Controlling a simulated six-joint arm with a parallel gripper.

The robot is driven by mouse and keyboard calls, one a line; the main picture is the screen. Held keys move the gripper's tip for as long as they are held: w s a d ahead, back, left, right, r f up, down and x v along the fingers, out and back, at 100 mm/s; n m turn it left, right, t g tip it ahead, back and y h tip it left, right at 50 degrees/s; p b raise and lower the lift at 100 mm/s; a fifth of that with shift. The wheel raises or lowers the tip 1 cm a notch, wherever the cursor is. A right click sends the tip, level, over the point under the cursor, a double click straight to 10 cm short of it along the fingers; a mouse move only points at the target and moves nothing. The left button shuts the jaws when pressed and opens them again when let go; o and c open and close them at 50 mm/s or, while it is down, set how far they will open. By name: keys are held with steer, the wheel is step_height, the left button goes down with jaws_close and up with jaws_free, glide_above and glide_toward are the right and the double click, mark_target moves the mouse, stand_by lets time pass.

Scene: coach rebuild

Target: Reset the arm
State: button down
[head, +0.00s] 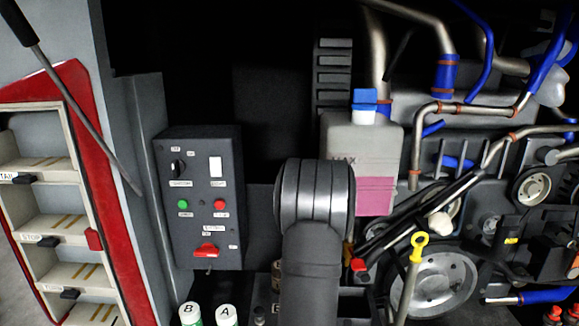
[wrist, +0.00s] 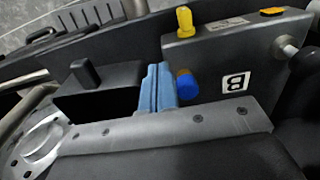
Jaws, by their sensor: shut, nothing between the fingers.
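My own arm (head: 313,265) rises from the bottom middle of the head view as a dark grey tube with a ribbed, rounded joint at its top. The far end of the arm is hidden behind this joint, and I cannot make out my gripper in the head view.
A control panel (head: 203,205) stands left of my arm. A tank with pink fluid (head: 352,143) stands close behind the arm's joint. Pipes and a pulley (head: 440,286) with a yellow-ringed dipstick (head: 419,240) crowd the right.

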step_height(320, 180, up, 6)
steer(key=r, duration=0.1)
step_height(320, 180, down, 8)
steer(key=shift+f, duration=0.1)
steer(key=shift+s+a, duration=0.2)
steer(key=shift+a, duration=1.15)
steer(key=shift+s+a, duration=0.2)
steer(key=shift+a, duration=1.1)
